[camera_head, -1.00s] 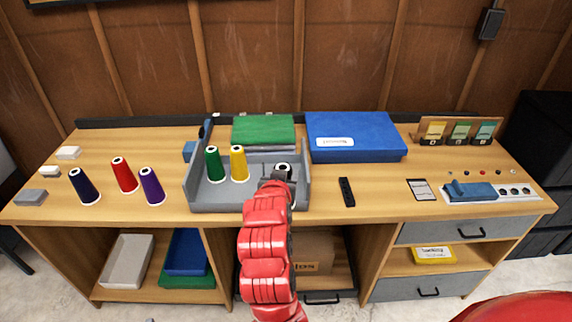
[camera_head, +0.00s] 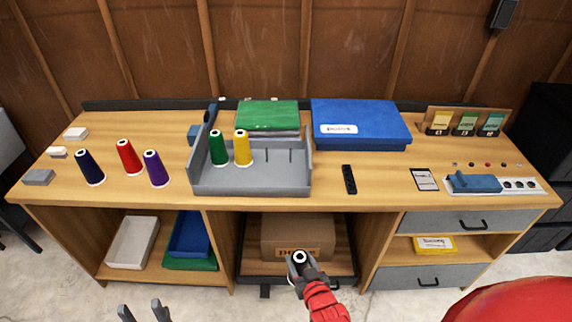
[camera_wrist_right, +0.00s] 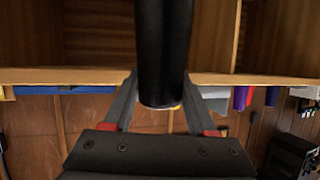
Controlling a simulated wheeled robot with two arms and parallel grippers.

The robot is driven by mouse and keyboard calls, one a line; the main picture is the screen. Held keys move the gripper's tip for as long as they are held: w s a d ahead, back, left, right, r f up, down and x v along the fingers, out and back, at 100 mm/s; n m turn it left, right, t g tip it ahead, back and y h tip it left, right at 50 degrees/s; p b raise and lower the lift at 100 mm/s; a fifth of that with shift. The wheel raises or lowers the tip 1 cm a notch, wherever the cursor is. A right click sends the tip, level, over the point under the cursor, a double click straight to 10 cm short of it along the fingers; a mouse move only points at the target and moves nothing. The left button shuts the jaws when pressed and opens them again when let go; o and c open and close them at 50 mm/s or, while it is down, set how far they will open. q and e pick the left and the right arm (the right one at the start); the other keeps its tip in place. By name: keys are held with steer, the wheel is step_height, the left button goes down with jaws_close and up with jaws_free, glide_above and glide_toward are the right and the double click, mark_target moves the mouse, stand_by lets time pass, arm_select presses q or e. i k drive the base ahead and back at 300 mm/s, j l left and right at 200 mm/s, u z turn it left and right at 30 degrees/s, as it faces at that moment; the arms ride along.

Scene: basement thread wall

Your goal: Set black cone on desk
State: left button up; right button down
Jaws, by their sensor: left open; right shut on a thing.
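The black cone (camera_head: 300,257) is in my right gripper (camera_head: 303,268), in front of the desk's front edge and below the top. In the right wrist view the black cone (camera_wrist_right: 163,50) stands between the two fingers, with its pale-rimmed end toward the palm. My right gripper (camera_wrist_right: 165,110) is shut on it. My left gripper (camera_head: 143,312) is open and empty at the bottom left, in front of the desk. The wooden desk (camera_head: 395,180) spans the view. A grey tray (camera_head: 255,180) on it holds a green cone (camera_head: 218,148) and a yellow cone (camera_head: 242,148) at its left.
Dark navy (camera_head: 89,168), red (camera_head: 129,157) and purple (camera_head: 155,168) cones stand on the desk's left part. A black strip (camera_head: 349,180) lies right of the tray. A blue box (camera_head: 360,125) is behind. Bare desktop lies around the strip. A cardboard box (camera_head: 297,236) sits below.

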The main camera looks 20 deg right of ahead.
mark_target(398, 185)
steer(key=k+l+u, duration=0.1)
steer(key=l, duration=0.35)
steer(key=l+u, duration=0.1)
steer(key=l, duration=0.3)
steer(key=k+l+u, duration=0.1)
steer(key=l, duration=0.35)
steer(key=k+l+u, duration=0.1)
steer(key=l, duration=0.3)
steer(key=k+l+u, duration=0.1)
steer(key=k+l, duration=0.15)
steer(key=l, duration=0.15)
steer(key=k+l+u, duration=0.1)
steer(key=l, duration=0.3)
